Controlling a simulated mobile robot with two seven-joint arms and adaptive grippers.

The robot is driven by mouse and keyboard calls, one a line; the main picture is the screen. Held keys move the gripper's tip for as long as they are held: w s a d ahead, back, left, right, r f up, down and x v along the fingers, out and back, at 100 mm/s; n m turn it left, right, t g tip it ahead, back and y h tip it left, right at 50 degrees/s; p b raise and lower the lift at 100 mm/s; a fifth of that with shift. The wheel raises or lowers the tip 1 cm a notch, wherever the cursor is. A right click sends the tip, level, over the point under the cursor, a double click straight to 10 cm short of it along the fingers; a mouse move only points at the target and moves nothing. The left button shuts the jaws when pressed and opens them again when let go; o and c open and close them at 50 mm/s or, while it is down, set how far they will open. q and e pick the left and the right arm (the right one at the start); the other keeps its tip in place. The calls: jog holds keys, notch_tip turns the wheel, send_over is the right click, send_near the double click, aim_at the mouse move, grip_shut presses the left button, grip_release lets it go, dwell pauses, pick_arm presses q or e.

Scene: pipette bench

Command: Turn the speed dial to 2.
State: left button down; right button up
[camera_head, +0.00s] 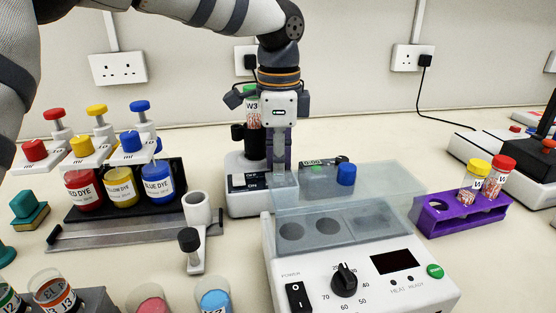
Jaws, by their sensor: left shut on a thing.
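My left gripper (281,172) reaches down from above onto the right front part of a small white mixer (241,204). Its fingers are shut at the mixer's front. The speed dial is hidden behind them, so neither its pointer nor its numbers can be read. The mixer's dark off/on switch panel (249,181) shows just left of the fingers. A vial marked W3 (253,112) stands upright on the mixer, partly covered by my gripper. My right gripper is not in view.
A white heater with a black temperature knob (344,280) and a clear lid (385,182) stands at front right. A purple rack (460,214) holds two capped vials. Dye bottles stand on a black tray (88,213) at left. A white holder (197,209) stands left of the mixer.

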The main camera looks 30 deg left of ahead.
pick_arm(q)
jog(key=n, duration=0.4)
jog(key=shift+r+n, duration=0.1)
jog(key=shift+n, duration=2.2)
jog(key=c, duration=1.6)
grip_release()
notch_tip(320, 180, up, 12)
jog(key=shift+d, duration=0.35)
jog(key=shift+s, duration=0.1)
